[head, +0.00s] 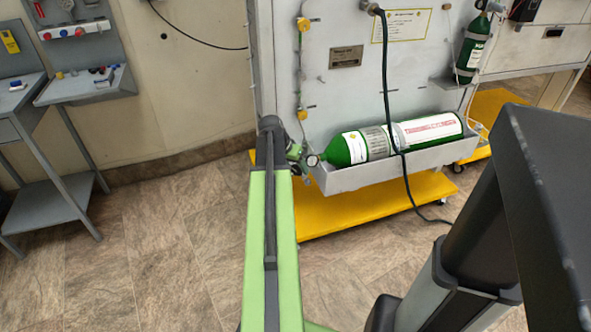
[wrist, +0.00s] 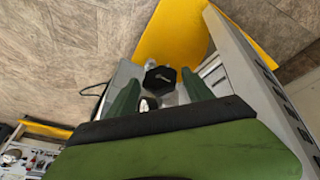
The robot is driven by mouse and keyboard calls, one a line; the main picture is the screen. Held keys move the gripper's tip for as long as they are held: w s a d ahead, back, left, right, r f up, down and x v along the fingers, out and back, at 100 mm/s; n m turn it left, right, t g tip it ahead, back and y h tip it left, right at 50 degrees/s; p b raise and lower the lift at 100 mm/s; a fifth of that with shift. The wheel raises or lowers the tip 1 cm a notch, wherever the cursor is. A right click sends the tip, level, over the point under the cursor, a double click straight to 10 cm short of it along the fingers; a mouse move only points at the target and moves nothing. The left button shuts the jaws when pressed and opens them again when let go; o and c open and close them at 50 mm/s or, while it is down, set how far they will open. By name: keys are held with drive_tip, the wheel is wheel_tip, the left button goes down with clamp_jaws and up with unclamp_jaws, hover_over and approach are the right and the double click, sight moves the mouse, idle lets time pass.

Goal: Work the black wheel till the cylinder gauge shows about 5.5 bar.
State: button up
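The black wheel (wrist: 160,79) is a dark, many-sided knob in the middle of the wrist view. My gripper (wrist: 159,76) has its two green fingers apart, one on each side of the wheel. A gap shows on both sides; I cannot tell whether the fingertips reach the wheel's depth. In the head view, the green cylinder (head: 358,147) lies in a grey trough, with its valve end to the left. The small round gauge (head: 312,160) is at that end, its reading too small to tell. My arm partly hides the valve end, and my fingers are not clear there.
The grey trough (head: 355,178) is fixed to a pale panel (head: 340,85) above a yellow wheeled base (head: 370,208). A black hose (head: 386,90) hangs in front of the cylinder. A grey bench (head: 70,95) stands at left, with clear floor (head: 150,240) between.

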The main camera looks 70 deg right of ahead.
drive_tip(key=c, duration=1.1)
drive_tip(key=shift+a, duration=0.1)
drive_tip(key=shift+s+a+t, duration=0.1)
drive_tip(key=shift+s+t, duration=0.1)
drive_tip(key=shift+t, duration=0.7)
drive_tip(key=t, duration=0.1)
drive_tip(key=t+b, duration=0.1)
drive_tip(key=m+t, duration=0.1)
drive_tip(key=shift+s+f+h, duration=0.25)
drive_tip(key=shift+f+h, duration=0.05)
drive_tip(key=shift+h, duration=0.1)
drive_tip(key=t+b, duration=0.3)
drive_tip(key=b, duration=0.1)
drive_tip(key=shift+s+f+m+t+h, duration=0.2)
drive_tip(key=shift+s+m+t+h, duration=0.05)
drive_tip(key=shift+m+t+h, duration=0.15)
drive_tip(key=shift+r+t+b, duration=0.1)
drive_tip(key=shift+t+b, duration=0.6)
drive_tip(key=shift+b, duration=0.2)
drive_tip(key=shift+r, duration=0.1)
